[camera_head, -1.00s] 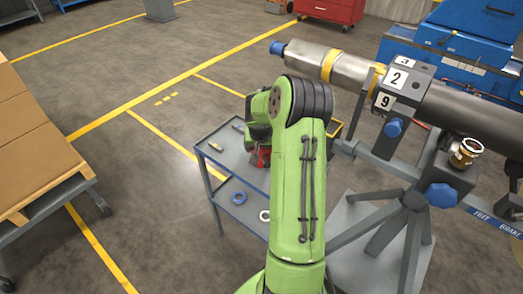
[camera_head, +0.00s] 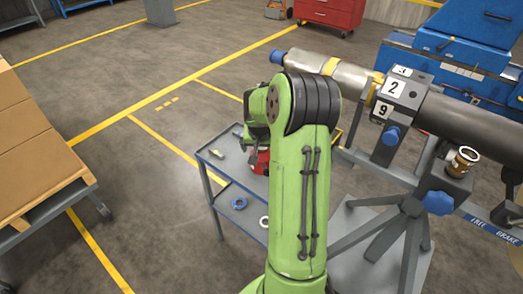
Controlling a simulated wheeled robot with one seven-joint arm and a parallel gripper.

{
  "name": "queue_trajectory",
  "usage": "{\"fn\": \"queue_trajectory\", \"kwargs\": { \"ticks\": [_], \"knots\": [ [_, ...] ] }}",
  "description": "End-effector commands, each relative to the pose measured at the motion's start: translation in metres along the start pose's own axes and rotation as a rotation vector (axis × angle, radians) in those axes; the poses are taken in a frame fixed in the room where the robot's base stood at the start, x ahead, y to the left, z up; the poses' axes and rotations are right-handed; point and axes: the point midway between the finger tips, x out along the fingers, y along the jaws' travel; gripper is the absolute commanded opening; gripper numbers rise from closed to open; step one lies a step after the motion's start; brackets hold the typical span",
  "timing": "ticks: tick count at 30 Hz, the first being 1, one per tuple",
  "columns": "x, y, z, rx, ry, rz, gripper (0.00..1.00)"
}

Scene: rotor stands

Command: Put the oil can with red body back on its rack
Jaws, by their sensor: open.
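A red body (camera_head: 260,161), which looks like the oil can, stands on the grey cart's top at its right part. My green arm hides much of it. My gripper (camera_head: 249,152) is open, its dark fingers pointing down just above and left of the red body. I cannot tell whether they touch it or stand around it. I cannot make out the oil can's rack in this view.
The grey cart (camera_head: 205,165) carries small tools on top and blue and white rings on its lower shelf. A rotor shaft (camera_head: 465,115) on a stand fills the right, with a brass-coloured cup (camera_head: 462,161). A pallet of boxes (camera_head: 40,140) stands left. Floor between is clear.

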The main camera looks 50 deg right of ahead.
Motion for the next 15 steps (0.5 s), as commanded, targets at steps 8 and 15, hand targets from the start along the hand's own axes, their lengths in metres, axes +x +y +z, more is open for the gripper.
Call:
{"fn": "queue_trajectory", "kwargs": {
  "ticks": [8, 15],
  "knots": [
    [-0.052, 0.000, -0.001, 0.000, 0.000, -0.001, 1.00],
    [-0.133, -0.051, 0.035, -0.192, 0.034, -0.030, 1.00]
  ]
}}
